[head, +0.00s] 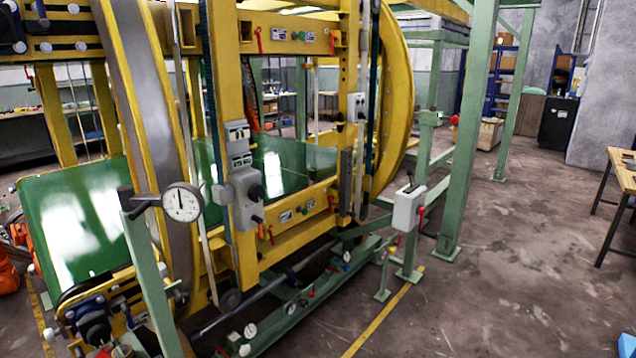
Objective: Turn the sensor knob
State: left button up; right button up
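A grey sensor-like box (243,203) is mounted on the yellow upright of the large ring machine. It carries a round black knob (256,192) and a second black knob or lever (257,219) below it. A round white dial gauge (183,202) sits to its left on a green post, with a black cylindrical end (126,198). Which of these is the sensor knob, I cannot tell for certain. Neither of my grippers shows in the head view.
The yellow ring frame (398,100) fills the left and middle. A grey control box (408,208) stands on a green post to the right. A green column (470,130) rises behind it. A wooden table (622,170) is at the right edge. The concrete floor (500,290) at right is clear.

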aim_at(181, 299)
jog(key=l+u, duration=0.15)
jog(key=u, duration=0.2)
jog(key=i+l+u, duration=0.1)
jog(key=u, duration=0.3)
jog(key=l+u, duration=0.35)
jog(key=i+j, duration=0.05)
jog(key=j, duration=0.05)
